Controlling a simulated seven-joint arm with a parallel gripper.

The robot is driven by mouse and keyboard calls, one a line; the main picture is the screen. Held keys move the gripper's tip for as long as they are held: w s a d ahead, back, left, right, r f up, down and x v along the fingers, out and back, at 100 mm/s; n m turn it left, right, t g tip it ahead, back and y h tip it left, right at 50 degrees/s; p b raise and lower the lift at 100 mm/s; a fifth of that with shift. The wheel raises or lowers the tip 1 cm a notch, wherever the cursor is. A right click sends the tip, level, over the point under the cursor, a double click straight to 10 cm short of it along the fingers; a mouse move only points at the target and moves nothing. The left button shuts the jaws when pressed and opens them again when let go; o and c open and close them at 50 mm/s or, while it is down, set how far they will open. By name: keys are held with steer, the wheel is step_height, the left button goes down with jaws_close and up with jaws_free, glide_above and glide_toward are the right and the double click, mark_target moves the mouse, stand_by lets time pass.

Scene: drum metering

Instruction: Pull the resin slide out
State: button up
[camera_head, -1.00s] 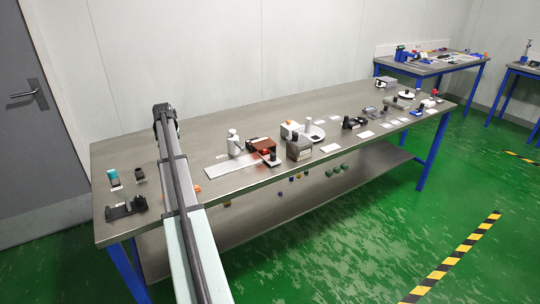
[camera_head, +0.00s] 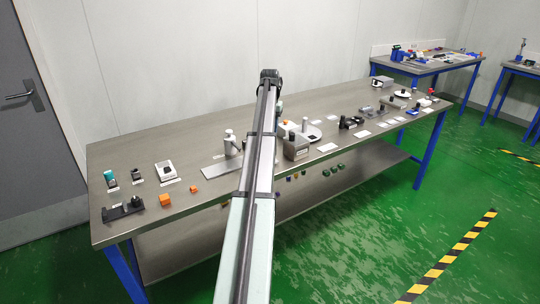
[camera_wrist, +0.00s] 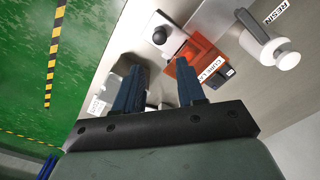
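In the wrist view my gripper (camera_wrist: 159,68) has its two blue fingers spread apart with nothing between them. Beyond the fingertips is an orange-red block (camera_wrist: 205,56) with a white label, and a pale plate with a black ball knob (camera_wrist: 160,35) beside it. I cannot tell for sure whether this knobbed plate is the resin slide. A white bottle-like part (camera_wrist: 280,54) stands near a label reading RESIN (camera_wrist: 279,13).
A grey boxy device (camera_head: 296,146) stands just right of my arm, with a white card (camera_head: 327,147) beside it. Two orange cubes (camera_head: 165,200) and a white device (camera_head: 165,169) are at the left. The table (camera_head: 125,165) has bare metal along its back.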

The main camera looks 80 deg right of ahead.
step_height(320, 180, down, 14)
steer(key=shift+r, duration=0.15)
stand_by(0.5)
jaws_close()
stand_by(0.3)
